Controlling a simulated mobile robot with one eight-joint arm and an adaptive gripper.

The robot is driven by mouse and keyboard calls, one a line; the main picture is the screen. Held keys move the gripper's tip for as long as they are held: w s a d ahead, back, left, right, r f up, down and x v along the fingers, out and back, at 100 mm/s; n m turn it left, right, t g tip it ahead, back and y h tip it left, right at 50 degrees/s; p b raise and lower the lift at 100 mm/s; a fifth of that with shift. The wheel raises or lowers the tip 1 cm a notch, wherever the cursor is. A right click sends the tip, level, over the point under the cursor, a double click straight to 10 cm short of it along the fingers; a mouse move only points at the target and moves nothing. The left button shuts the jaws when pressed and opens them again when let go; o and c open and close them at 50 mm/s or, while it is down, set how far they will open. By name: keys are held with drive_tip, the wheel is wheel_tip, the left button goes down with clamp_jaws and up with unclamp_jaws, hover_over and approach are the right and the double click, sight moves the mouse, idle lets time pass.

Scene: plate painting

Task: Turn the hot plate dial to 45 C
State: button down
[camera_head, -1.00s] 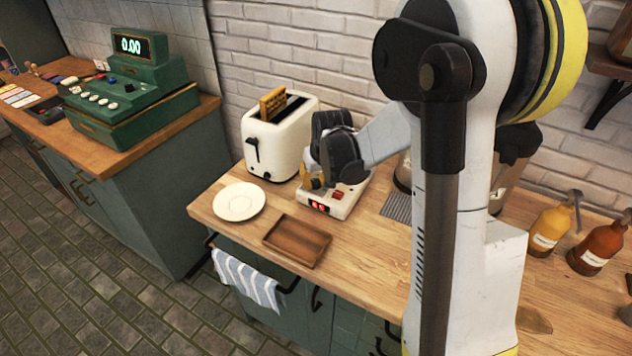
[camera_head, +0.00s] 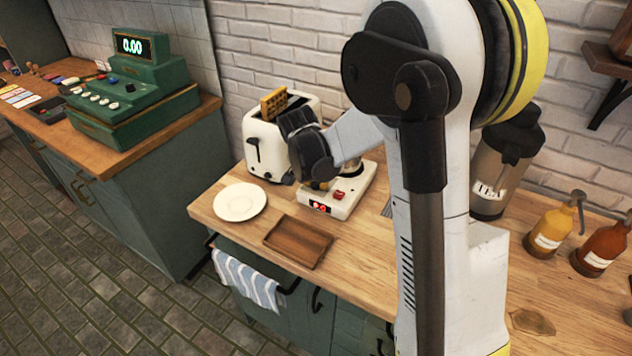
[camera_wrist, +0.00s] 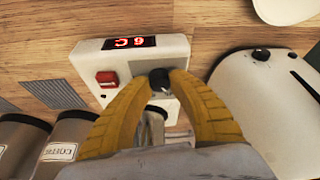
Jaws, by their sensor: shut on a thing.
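The white hot plate (camera_head: 352,198) sits on the wooden counter, and its lit red display (camera_head: 320,207) faces front. In the wrist view the display (camera_wrist: 130,42) appears upside down, and its digits are too small to read surely. The dark dial (camera_wrist: 160,82) is on the front part of the hot plate, beside the display. My gripper (camera_wrist: 163,77) has its two yellow fingers closed on either side of the dial. In the head view my gripper (camera_head: 319,184) is over the hot plate's left front and hides the dial.
A red switch (camera_head: 338,195) is on the hot plate. A white toaster (camera_head: 270,150) with a waffle stands close behind on the left. A white plate (camera_head: 240,202) and a brown tray (camera_head: 298,242) lie in front. A tea dispenser (camera_head: 500,170) stands to the right.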

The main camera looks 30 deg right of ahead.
idle(0.3)
drive_tip(key=c, duration=1.1)
unclamp_jaws()
drive_tip(key=shift+c, duration=0.2)
drive_tip(key=v, duration=1.2)
